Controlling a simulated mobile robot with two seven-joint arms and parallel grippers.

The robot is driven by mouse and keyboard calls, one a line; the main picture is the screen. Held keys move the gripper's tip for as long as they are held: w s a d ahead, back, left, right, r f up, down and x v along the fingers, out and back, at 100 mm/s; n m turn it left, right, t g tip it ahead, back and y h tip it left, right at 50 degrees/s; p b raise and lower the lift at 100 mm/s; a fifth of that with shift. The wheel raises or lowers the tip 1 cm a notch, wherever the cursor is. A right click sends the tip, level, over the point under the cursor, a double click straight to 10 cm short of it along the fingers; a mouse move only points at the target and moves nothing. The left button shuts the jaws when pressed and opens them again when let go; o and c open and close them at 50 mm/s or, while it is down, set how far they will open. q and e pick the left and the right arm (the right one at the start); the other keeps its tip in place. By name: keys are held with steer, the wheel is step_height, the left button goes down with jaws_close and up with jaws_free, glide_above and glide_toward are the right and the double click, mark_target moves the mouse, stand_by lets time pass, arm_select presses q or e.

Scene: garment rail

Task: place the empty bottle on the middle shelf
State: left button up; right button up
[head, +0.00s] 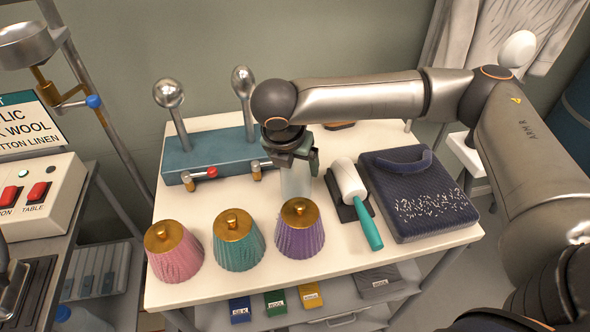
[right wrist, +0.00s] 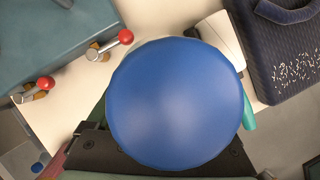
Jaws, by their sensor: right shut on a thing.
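A clear, pale bottle (head: 297,182) stands upright below my right gripper (head: 290,152) in the head view, over the white cart top. The gripper is shut on its upper part, and the jaws hide that part. In the right wrist view a large round blue cap (right wrist: 178,103) fills the middle and hides most of the jaws. Whether the bottle's base touches the top is hidden behind the purple shade. Below the cart top, a grey shelf (head: 350,303) partly shows; I cannot tell whether it is the middle one. My left gripper is not in view.
Pink (head: 173,252), teal (head: 237,240) and purple (head: 300,229) pleated shades stand along the cart's front. A lint roller (head: 352,190) and dark blue pad (head: 418,192) lie right; a teal block (head: 215,153) stands behind left. Labelled fabric samples (head: 275,303) occupy the shelf below.

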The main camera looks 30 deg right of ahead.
step_height(320, 180, down, 2)
steer(key=shift+f, duration=0.1)
steer(key=o, duration=1.4)
steer(key=shift+o, duration=0.2)
